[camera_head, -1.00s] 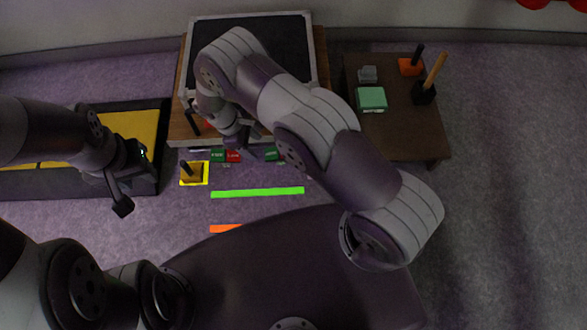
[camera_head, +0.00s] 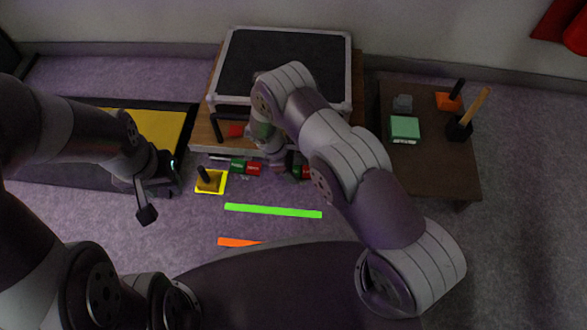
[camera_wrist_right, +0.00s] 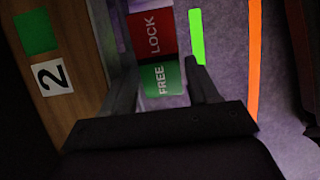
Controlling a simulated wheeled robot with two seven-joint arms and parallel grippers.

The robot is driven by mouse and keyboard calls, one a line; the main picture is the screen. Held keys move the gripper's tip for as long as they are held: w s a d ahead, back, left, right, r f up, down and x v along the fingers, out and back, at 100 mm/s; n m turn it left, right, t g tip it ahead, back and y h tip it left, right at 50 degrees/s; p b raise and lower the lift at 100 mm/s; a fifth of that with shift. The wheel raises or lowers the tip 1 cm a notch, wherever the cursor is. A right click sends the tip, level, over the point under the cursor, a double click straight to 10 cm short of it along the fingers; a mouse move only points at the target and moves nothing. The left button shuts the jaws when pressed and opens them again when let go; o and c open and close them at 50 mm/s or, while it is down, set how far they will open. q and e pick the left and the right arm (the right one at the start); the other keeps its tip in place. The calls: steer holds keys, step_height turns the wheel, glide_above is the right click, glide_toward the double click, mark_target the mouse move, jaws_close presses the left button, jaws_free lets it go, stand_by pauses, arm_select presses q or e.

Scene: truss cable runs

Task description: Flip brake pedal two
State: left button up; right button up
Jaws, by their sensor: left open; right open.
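In the right wrist view, a wooden face (camera_wrist_right: 75,55) carries a white label with the number 2 (camera_wrist_right: 51,75). Beside it is the pedal plate, with a red LOCK part (camera_wrist_right: 152,35) and a green FREE part (camera_wrist_right: 162,80). My right gripper (camera_wrist_right: 160,65) is open, with its fingers on either side of the plate; contact cannot be told. In the head view, my right gripper (camera_head: 278,165) is low in front of the wooden stand, partly hidden by my arm. Another green and red pedal plate (camera_head: 246,168) lies to its left. My left gripper (camera_head: 160,195) is open and empty at the left.
A black-topped case (camera_head: 285,65) sits on the wooden stand (camera_head: 203,130). A yellow pad with a handled block (camera_head: 211,181) lies left of the plates. A green strip (camera_head: 273,211) and an orange strip (camera_head: 238,242) lie on the floor. A brown table (camera_head: 440,170) stands at the right.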

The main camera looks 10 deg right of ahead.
steer(key=c, duration=0.8)
steer(key=shift+o, duration=0.2)
steer(key=y+p, duration=0.1)
steer(key=p, duration=0.1)
steer(key=r+p, duration=0.1)
steer(key=p, duration=0.1)
steer(key=d+r+y+p, duration=0.1)
steer(key=p, duration=0.1)
steer(key=shift+s+t+y, duration=0.25)
steer(key=shift+t+y, duration=0.05)
steer(key=shift+f+y+p, duration=0.3)
steer(key=shift+y+p, duration=0.1)
steer(key=shift+f+y+p, duration=0.15)
steer(key=shift+y+p, duration=0.2)
steer(key=shift+y, duration=0.05)
steer(key=shift+f+t, duration=0.15)
steer(key=shift+t, duration=0.15)
steer(key=o, duration=0.8)
steer(key=shift+d, duration=0.1)
steer(key=shift+c, duration=0.2)
